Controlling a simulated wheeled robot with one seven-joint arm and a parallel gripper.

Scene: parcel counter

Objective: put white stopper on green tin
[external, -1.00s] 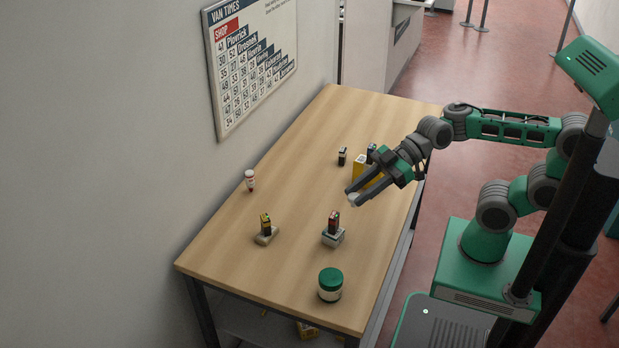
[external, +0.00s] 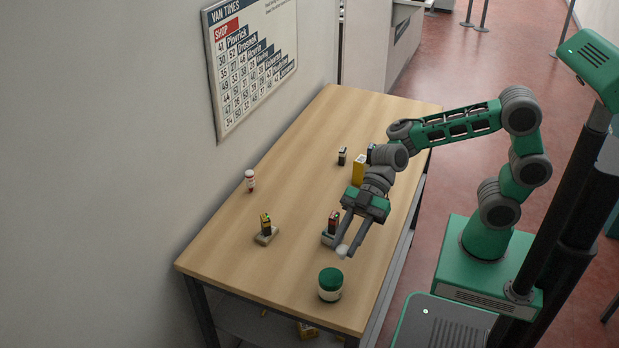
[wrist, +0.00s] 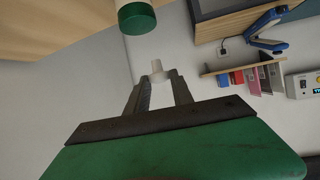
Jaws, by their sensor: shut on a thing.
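The green tin (external: 330,284), a round jar with a green top and a pale band, stands upright at the near end of the counter. It also shows at the top of the wrist view (wrist: 137,20). My gripper (external: 350,248) is shut on the white stopper (external: 342,251), a small pale piece held between the fingertips. In the wrist view the stopper (wrist: 158,70) sticks out past the fingertips. My gripper is up and behind the tin in the external view, and the stopper is apart from it.
On the wooden counter (external: 228,232) stand a small block stack (external: 266,229), another stack (external: 331,227) partly behind my gripper, a red-and-white bottle (external: 250,180), a yellow box (external: 359,170) and a small dark box (external: 342,155). The counter left of the tin is clear.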

